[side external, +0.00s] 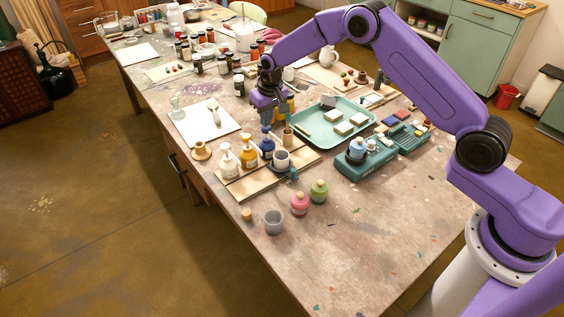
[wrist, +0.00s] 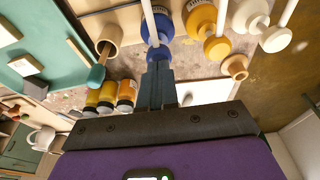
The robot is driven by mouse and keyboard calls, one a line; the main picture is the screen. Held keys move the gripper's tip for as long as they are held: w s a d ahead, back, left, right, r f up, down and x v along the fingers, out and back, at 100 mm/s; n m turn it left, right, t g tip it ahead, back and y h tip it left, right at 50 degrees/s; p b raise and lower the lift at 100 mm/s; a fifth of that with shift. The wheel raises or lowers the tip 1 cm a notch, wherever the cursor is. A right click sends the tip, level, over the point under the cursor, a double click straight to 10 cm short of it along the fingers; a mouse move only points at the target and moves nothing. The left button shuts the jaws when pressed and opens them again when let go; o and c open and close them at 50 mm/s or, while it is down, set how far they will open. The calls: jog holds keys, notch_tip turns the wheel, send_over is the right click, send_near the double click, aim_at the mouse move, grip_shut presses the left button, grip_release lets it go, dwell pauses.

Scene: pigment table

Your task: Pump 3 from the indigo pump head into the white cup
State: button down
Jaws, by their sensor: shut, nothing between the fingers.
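The indigo pump bottle (side external: 267,149) stands at the right end of a row of pump bottles on a wooden board. My gripper (side external: 266,127) is shut and empty, pointing down right over its pump head. In the wrist view my closed fingertips (wrist: 157,68) overlap the edge of the blue pump head (wrist: 159,54); I cannot tell whether they touch it. The white cup (side external: 282,161) stands upright just right of the indigo bottle, on a dark round base; its contents cannot be made out. I cannot pick out the cup in the wrist view.
A yellow pump bottle (side external: 246,158) and a white one (side external: 229,164) stand left of the indigo one. A wooden holder (side external: 288,138) and teal tray (side external: 318,130) are close behind. A grey cup (side external: 273,222) stands in front, with clear table to its right.

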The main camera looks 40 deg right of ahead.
jog(key=shift+f, duration=0.95)
jog(key=shift+r, duration=1.4)
jog(key=shift+r, duration=0.1)
notch_tip(320, 180, up, 6)
jog(key=shift+f, duration=0.1)
dwell(0.3)
